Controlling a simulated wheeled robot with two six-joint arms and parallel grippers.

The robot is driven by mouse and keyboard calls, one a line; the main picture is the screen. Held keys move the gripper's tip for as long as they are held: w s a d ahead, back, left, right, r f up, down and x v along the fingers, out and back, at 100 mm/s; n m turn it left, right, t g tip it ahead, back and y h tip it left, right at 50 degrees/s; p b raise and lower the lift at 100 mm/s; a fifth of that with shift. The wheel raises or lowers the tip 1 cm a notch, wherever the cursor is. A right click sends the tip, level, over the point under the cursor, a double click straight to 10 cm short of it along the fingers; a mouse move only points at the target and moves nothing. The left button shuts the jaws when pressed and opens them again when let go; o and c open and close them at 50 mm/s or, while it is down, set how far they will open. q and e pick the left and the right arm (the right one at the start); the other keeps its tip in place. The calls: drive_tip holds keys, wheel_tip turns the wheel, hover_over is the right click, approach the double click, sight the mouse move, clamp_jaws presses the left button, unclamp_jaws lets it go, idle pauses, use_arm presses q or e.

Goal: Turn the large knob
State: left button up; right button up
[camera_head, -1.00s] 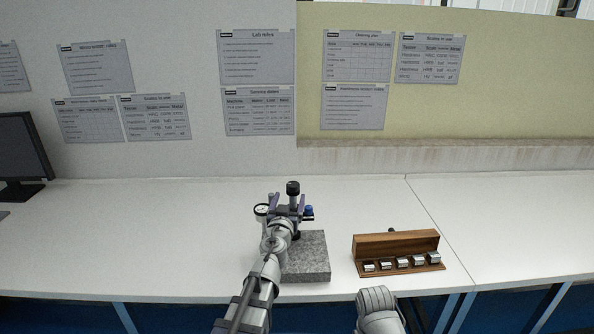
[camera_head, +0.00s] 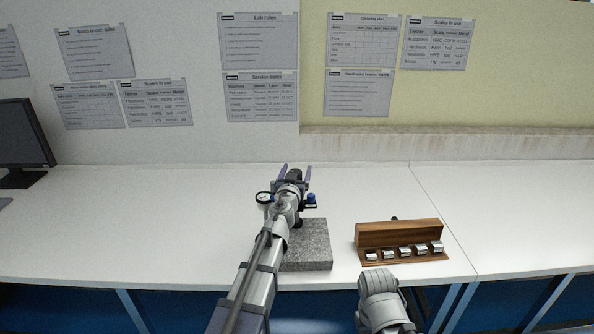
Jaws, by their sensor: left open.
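The hardness tester stands on a grey granite base (camera_head: 313,246) on the white bench. Its dial gauge (camera_head: 264,198) shows left of my arm, and a small blue-topped part (camera_head: 311,199) shows on the right. The large black knob (camera_head: 296,174) is at the top of the tester, partly hidden by my wrist. My left gripper (camera_head: 296,170) is open, with one purple finger on each side of the knob. I cannot tell whether the fingers touch it. My right arm shows only as a link at the bottom; its gripper is not visible.
A wooden block stand (camera_head: 398,234) with several metal test blocks is to the right of the tester. A black monitor (camera_head: 22,135) stands at the far left. The white bench (camera_head: 130,225) is clear between them, with a wall and paper notices behind.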

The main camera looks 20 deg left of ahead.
use_arm(q)
drive_tip(key=shift+w, duration=0.35)
drive_tip(key=shift+c, duration=0.2)
clamp_jaws()
drive_tip(key=shift+n+y, duration=0.3)
drive_tip(key=shift+y, duration=0.2)
